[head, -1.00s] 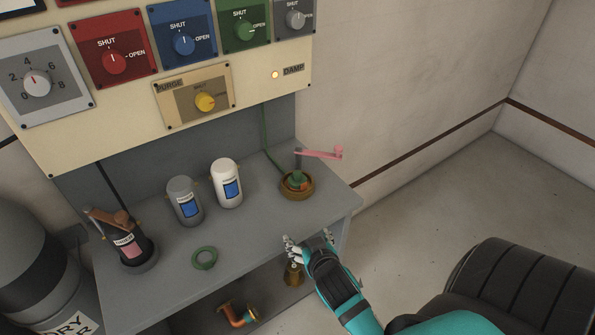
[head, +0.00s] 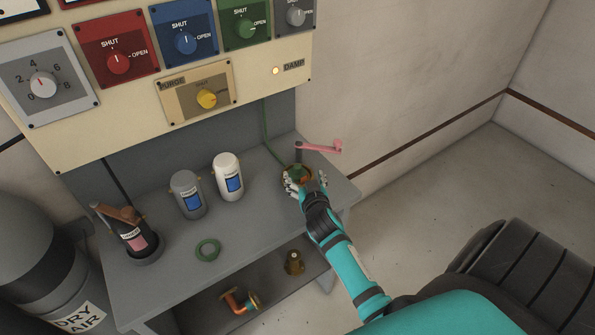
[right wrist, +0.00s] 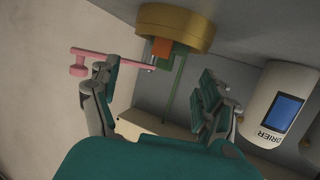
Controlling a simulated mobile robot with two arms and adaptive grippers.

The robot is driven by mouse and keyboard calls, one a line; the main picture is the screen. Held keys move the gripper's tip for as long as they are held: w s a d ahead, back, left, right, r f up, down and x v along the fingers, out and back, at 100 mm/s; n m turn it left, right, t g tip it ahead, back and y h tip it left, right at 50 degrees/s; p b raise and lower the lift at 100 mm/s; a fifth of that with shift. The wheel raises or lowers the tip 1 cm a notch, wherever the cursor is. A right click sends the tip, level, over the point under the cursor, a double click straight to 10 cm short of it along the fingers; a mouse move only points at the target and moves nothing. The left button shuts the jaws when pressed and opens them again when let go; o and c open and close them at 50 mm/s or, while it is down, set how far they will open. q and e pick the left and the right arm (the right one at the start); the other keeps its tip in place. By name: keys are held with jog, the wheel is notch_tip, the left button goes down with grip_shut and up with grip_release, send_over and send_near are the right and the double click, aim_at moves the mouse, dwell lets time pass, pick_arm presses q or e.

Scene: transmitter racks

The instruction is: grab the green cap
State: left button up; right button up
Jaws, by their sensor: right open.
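A green piece (head: 299,174) sits in a brass round holder (head: 284,173) at the bench's right end, under a pink crank handle (head: 321,147); I cannot tell whether it is the green cap. A flat green ring (head: 208,258) lies on the bench's front left. My right gripper (head: 305,185) is at the near side of the brass holder and partly hides it. In the right wrist view my open, empty gripper (right wrist: 168,80) faces the brass holder (right wrist: 174,25), with orange and green parts (right wrist: 179,56) between and beyond the fingers. My left gripper is not in view.
A white canister (head: 228,178) and a grey canister (head: 187,195) stand left of the brass holder. The control panel (head: 130,135) overhangs the bench. Pipe fittings (head: 238,301) lie on the lower shelf.

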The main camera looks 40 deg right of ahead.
aim_at(299, 170)
jog(key=x, duration=0.3)
jog(key=p+x, duration=0.1)
jog(key=shift+w+a, duration=0.2)
jog(key=shift+w, duration=0.25)
jog(key=shift+w+d+f, duration=0.1)
jog(key=shift+w+d, duration=0.05)
jog(key=shift+w, duration=0.15)
jog(key=shift+s, duration=0.1)
jog(key=c, duration=1.6)
grip_shut()
